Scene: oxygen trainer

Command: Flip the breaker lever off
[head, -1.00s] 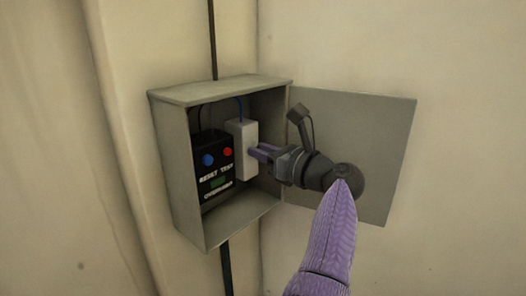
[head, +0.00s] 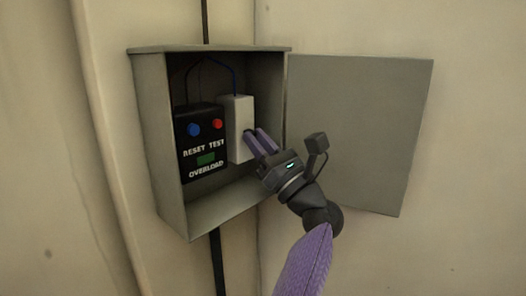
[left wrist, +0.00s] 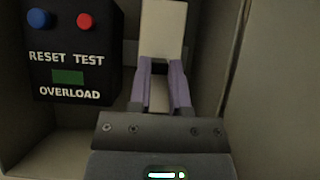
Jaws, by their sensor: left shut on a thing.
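The white breaker block (head: 237,115) is mounted inside the open grey box, right of a black panel. It also shows in the left wrist view (left wrist: 163,28). My left gripper (head: 256,133) reaches in from the lower right, its purple fingertips at the breaker's front face. In the left wrist view, the two fingers of the left gripper (left wrist: 161,64) point at the block with a narrow gap between them. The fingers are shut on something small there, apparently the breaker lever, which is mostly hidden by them. My right gripper is in neither view.
The black panel (head: 200,145) has a blue and a red button, labelled RESET, TEST and OVERLOAD. The grey box (head: 158,140) has side walls close around the breaker. Its door (head: 365,130) stands open to the right. A dark conduit (head: 217,265) runs below.

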